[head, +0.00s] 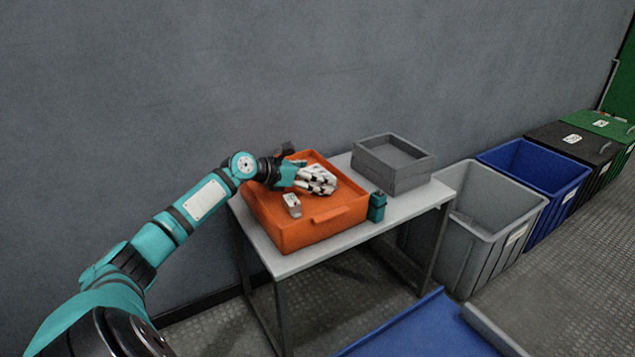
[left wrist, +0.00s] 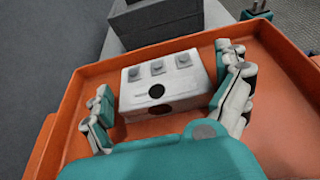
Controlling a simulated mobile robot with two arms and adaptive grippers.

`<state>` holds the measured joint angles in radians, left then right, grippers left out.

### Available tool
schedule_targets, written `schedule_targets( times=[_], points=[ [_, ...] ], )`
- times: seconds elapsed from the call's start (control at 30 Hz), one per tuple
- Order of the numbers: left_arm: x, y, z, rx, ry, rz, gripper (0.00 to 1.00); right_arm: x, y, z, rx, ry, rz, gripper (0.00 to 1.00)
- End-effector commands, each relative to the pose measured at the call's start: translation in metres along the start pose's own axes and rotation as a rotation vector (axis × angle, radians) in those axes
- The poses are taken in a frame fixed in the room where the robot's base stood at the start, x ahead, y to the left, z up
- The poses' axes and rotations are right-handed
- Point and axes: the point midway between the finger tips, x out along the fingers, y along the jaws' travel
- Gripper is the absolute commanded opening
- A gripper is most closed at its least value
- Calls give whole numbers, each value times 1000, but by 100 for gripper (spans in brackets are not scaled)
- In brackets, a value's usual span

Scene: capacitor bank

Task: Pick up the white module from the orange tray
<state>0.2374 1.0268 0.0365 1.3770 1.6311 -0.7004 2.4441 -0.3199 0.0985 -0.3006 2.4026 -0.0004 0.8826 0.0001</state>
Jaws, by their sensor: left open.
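The orange tray (head: 300,236) stands on the table. My left gripper (head: 318,181) is over the tray in the head view and partly covers this module (head: 318,168). In the left wrist view the left gripper (left wrist: 165,88) is open, with fingers on both sides of the module. The left fingers look close to it; contact cannot be told. My right gripper is not in view.
A smaller white piece (head: 292,204) lies in the tray's near part. A grey bin (head: 394,174) and a small teal object (head: 377,207) stand right of the tray on the table (head: 440,190). Grey (head: 487,220) and blue (head: 540,185) bins stand beyond; the wall is behind.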

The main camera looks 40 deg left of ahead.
Motion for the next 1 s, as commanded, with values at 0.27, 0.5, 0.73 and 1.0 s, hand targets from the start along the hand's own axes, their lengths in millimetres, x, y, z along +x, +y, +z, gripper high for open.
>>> schedule_targets(
  times=[0.27, 0.5, 0.73, 1.0],
  points=[
    [0, 0, 0, -1, 0, 0, 84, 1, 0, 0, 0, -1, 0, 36],
    [0, 0, 0, -1, 1, 0, 53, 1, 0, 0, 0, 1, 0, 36],
    [-1, 0, 1, -1, -1, 0, 41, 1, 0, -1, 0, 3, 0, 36],
    [-3, 0, 6, -1, -1, 0, 41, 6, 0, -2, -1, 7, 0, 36]
  ],
)
